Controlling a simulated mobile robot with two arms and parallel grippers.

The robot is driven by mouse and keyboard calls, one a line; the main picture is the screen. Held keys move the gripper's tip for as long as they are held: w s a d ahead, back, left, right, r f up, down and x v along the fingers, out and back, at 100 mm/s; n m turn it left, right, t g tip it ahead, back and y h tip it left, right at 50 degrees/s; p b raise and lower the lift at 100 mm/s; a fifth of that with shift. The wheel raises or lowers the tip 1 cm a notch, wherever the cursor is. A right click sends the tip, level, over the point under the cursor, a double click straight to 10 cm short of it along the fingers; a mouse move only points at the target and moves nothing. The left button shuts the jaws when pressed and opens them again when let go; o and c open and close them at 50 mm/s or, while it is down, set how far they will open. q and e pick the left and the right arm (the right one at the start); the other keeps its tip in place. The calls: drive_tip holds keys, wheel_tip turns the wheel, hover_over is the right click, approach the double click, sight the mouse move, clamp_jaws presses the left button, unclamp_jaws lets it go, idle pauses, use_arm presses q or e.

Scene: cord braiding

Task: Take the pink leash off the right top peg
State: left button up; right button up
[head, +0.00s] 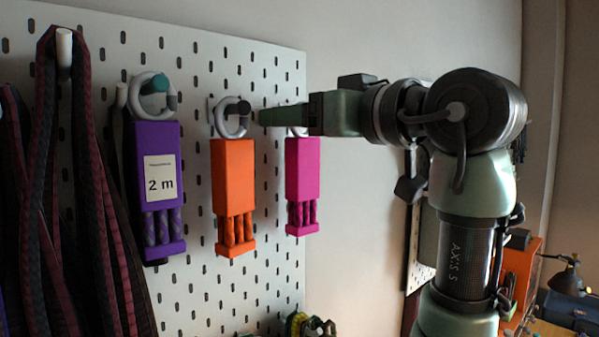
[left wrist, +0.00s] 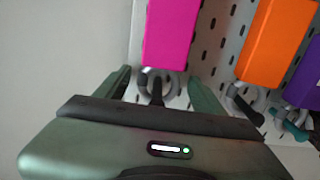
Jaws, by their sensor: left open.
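The pink leash (head: 302,180) hangs upright on the pegboard, rightmost of three bundled leashes. In the left wrist view the pink leash (left wrist: 170,35) appears at the top, with its grey ring (left wrist: 172,82) around a dark peg (left wrist: 156,90). My left gripper (head: 275,117) is at ring height, its finger hiding the peg and upper ring in the head view. In the left wrist view the open left gripper (left wrist: 160,88) has one finger on each side of the ring and peg, apart from them. My right gripper is not in view.
The orange leash (head: 233,190) hangs on a black peg just left of the pink one. The purple leash (head: 157,185) with a "2 m" label hangs further left. Dark red cords (head: 75,200) hang at the far left.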

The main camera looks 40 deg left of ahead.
use_arm(q)
drive_tip(key=shift+w+d, duration=0.1)
drive_tip(key=shift+d, duration=0.2)
drive_tip(key=shift+c, duration=1.2)
clamp_jaws()
drive_tip(key=shift+a+r, duration=0.1)
drive_tip(key=shift+a, duration=0.1)
